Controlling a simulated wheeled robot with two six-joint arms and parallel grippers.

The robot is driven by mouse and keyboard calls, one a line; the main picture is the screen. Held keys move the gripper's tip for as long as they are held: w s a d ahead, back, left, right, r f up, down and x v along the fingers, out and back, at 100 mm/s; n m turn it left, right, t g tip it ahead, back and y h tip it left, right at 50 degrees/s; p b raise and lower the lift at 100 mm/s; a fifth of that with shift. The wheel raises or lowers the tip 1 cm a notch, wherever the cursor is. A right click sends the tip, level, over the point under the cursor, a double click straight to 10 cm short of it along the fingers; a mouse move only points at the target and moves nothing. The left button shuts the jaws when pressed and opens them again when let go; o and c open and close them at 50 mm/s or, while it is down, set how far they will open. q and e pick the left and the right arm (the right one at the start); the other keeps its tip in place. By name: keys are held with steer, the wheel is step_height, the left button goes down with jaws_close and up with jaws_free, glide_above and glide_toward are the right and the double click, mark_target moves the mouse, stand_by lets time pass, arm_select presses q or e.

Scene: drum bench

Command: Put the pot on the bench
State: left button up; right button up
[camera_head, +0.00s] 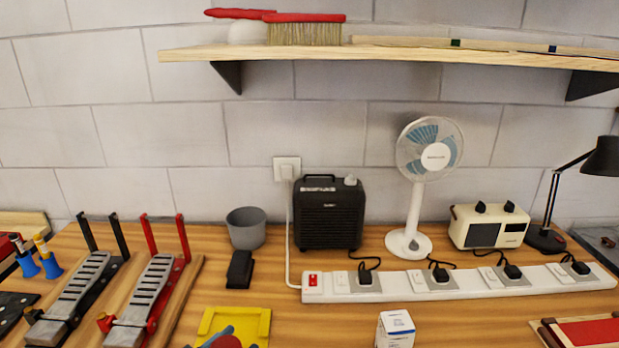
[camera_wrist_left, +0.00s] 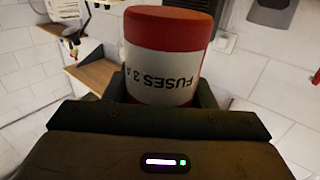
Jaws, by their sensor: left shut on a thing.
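A pot (camera_wrist_left: 167,55) with a red top, a white band and the lettering "FUSES 3 A" fills the upper middle of the left wrist view. My left gripper (camera_wrist_left: 160,92) is shut on it, with a dark finger at either side. The pot and this gripper do not show in the head view. The wooden bench (camera_head: 270,270) runs across the head view, below a tiled wall. My right gripper is in neither view.
On the bench stand a grey cup (camera_head: 246,229), a black heater (camera_head: 329,214), a fan (camera_head: 408,243), a radio (camera_head: 489,227), a white power strip (camera_head: 450,291), a small white box (camera_head: 395,330) and a yellow tray (camera_head: 262,323). Bare wood lies between tray and box.

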arm_select(q)
steer(key=s+a+f+n+t+y, duration=0.2)
steer(key=a+n+y, duration=0.4)
steer(key=y, duration=0.4)
steer(key=shift+s+a+f+n+t+y, duration=0.15)
steer(key=shift+s+f+n+t+y, duration=0.15)
steer(key=shift+s+n+t, duration=0.4)
steer(key=shift+r, duration=0.1)
